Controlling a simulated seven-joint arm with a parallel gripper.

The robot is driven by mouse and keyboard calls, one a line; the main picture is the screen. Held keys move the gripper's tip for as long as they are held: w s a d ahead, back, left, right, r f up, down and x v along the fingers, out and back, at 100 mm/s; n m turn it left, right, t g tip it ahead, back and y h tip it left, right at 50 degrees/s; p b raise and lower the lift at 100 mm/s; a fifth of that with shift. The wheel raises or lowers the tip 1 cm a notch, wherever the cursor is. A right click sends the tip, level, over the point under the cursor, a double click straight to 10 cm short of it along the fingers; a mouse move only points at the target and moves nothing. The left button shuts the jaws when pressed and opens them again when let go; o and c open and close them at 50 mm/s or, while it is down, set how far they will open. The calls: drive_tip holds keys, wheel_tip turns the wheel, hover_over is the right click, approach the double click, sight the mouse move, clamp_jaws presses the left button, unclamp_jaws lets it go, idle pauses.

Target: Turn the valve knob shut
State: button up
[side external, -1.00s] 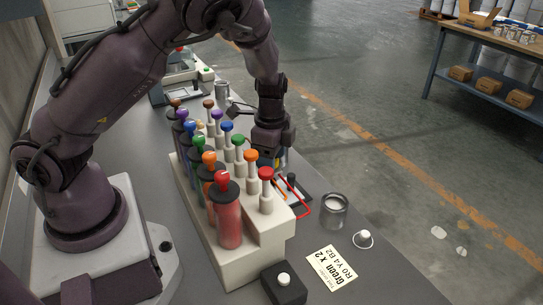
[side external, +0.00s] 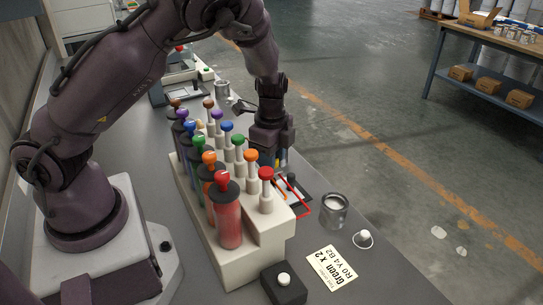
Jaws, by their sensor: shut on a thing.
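A pale rack (side external: 230,262) holds a row of coloured paint cylinders with knobs on top; the red cylinder (side external: 229,222) is nearest. Beside it runs a second row of white posts with coloured caps, including a red cap (side external: 266,173), an orange cap (side external: 251,155) and a green cap (side external: 238,140). My gripper (side external: 281,160) points down on the far right side of the rack, behind the green and orange caps. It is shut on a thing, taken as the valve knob. The fingers and rack hide that knob, so its angle cannot be seen.
An open grey can (side external: 334,211) stands right of the rack, near a red outline (side external: 306,205) on the bench. Another can (side external: 222,89) stands behind.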

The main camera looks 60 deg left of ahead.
drive_tip(key=m, duration=0.4)
drive_tip(key=shift+m, duration=0.3)
drive_tip(key=m, duration=0.3)
drive_tip(key=shift+m, duration=0.3)
drive_tip(key=m, duration=0.3)
drive_tip(key=shift+w+m, duration=0.1)
drive_tip(key=shift+m, duration=0.2)
drive_tip(key=shift+r+m, duration=0.1)
drive_tip(key=shift+m, duration=1.9)
drive_tip(key=o, duration=0.9)
drive_tip(key=shift+o, duration=0.2)
wheel_tip(320, 180, up, 13)
